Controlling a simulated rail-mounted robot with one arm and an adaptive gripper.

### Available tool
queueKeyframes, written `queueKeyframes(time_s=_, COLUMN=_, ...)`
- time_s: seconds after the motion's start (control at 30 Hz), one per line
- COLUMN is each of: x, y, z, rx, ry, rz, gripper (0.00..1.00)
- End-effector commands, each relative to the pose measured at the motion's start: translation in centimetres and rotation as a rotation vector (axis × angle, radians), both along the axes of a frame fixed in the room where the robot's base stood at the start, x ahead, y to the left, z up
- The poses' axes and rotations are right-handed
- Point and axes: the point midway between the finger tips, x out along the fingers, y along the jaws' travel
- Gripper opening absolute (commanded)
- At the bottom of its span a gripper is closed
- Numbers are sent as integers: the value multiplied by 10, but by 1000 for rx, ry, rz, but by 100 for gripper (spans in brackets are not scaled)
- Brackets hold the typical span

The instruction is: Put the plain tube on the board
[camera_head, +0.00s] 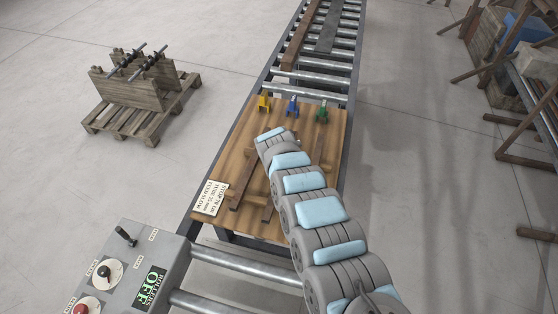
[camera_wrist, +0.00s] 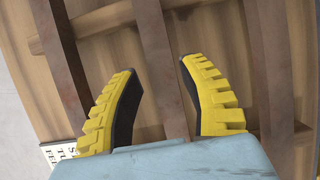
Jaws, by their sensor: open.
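The wooden board (camera_head: 240,138) lies across the roller line, with brown bars (camera_head: 243,185) on it. My gripper (camera_wrist: 156,68) is open, its two yellow-backed fingers apart and empty. It is over the board; in the head view my arm hides it. In the wrist view a brown bar (camera_wrist: 153,35) runs between the fingers, and whether they are level with it I cannot tell. Other bars run at the left (camera_wrist: 62,55) and right (camera_wrist: 274,60). No part is clearly the plain tube. A yellow clamp (camera_head: 263,102), a blue clamp (camera_head: 292,106) and a green clamp (camera_head: 321,113) line the board's far edge.
A brown beam (camera_head: 301,35) and a dark bar (camera_head: 328,30) lie on the far rollers. A pallet (camera_head: 140,118) holds a wooden cradle with dark augers (camera_head: 150,60). A control box (camera_head: 130,260) reading "ROLLERS OFF" stands front left. Racks (camera_head: 535,90) are at right; the floor between is clear.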

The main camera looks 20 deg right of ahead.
Motion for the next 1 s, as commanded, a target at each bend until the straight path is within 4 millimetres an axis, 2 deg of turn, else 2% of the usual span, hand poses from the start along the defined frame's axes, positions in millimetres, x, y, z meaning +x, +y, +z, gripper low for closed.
queueKeyframes(time_s=0.57, x=-19, y=8, z=45, rx=-7, ry=5, rz=0, gripper=42)
queueKeyframes(time_s=1.0, x=-31, y=19, z=86, rx=-4, ry=3, rz=-2, gripper=42)
